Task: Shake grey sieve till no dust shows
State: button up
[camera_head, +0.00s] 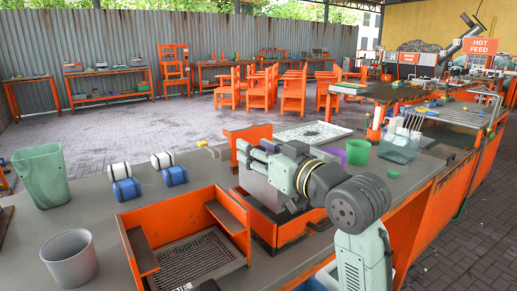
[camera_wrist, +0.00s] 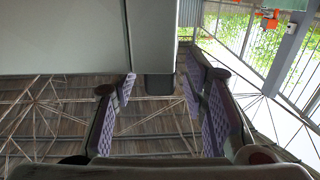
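My gripper (camera_head: 243,150) is at the left end of my arm in the head view, close to an orange upright plate. In the wrist view my gripper (camera_wrist: 160,100) has its purple-padded fingers wide apart. A grey-green bar with a dark end (camera_wrist: 152,40) reaches in from the top between them; I cannot tell whether it touches either pad. A grey box-like body (camera_head: 262,184), partly hidden behind my arm, sits on an orange frame; I cannot tell whether it is the grey sieve. No dust can be made out.
An orange open box with a grated floor (camera_head: 190,258) stands at the front. A grey bucket (camera_head: 70,258), a green bin (camera_head: 42,176) and several blue and white rolls (camera_head: 126,189) are left.

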jog(key=shift+c, duration=0.2)
grip_shut()
dwell(0.6)
